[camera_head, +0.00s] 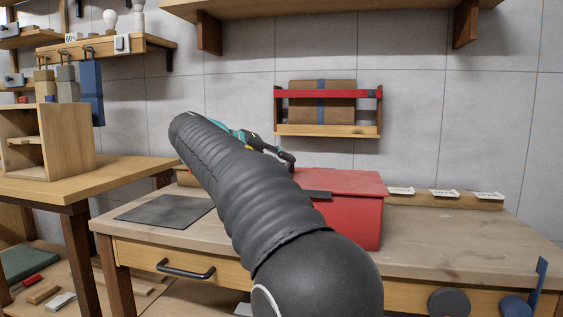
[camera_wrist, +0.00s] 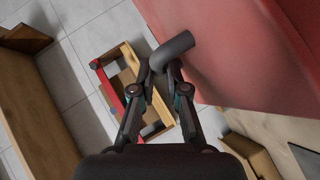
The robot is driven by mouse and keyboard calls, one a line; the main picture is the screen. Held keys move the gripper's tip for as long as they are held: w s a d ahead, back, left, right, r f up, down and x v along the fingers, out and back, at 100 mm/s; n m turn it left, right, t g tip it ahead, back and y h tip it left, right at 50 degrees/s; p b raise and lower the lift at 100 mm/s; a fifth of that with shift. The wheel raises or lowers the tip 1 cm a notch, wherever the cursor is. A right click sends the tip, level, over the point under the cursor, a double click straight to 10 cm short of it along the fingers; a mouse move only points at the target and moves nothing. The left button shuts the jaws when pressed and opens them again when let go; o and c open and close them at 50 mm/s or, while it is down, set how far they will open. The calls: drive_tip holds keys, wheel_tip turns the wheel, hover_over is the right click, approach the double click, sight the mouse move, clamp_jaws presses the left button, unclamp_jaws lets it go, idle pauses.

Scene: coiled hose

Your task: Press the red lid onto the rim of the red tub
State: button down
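The red tub (camera_head: 355,225) stands on the workbench, partly behind my arm. The red lid (camera_head: 350,182) lies over its top; I cannot tell whether it sits fully down on the rim. In the wrist view, the lid (camera_wrist: 220,60) is a broad red surface with a bent dark grey handle (camera_wrist: 176,49) rising from it. My gripper (camera_wrist: 162,70) has its two fingertips against either side of the handle's bent end, closed on it.
A grey mat (camera_head: 165,209) lies left on the workbench (camera_head: 440,245). A wooden strip with white labels (camera_head: 445,197) runs along the back right. A red-barred wall rack (camera_head: 328,130) holds a parcel above the tub. The bench right of the tub is clear.

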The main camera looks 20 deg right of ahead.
drive_tip(key=c, duration=1.1)
unclamp_jaws()
drive_tip(key=shift+f, duration=0.2)
drive_tip(key=shift+a+r, duration=0.15)
drive_tip(key=v, duration=1.1)
drive_tip(key=shift+a, duration=0.35)
drive_tip(key=shift+s+a+r, duration=0.1)
drive_tip(key=shift+s+r, duration=0.05)
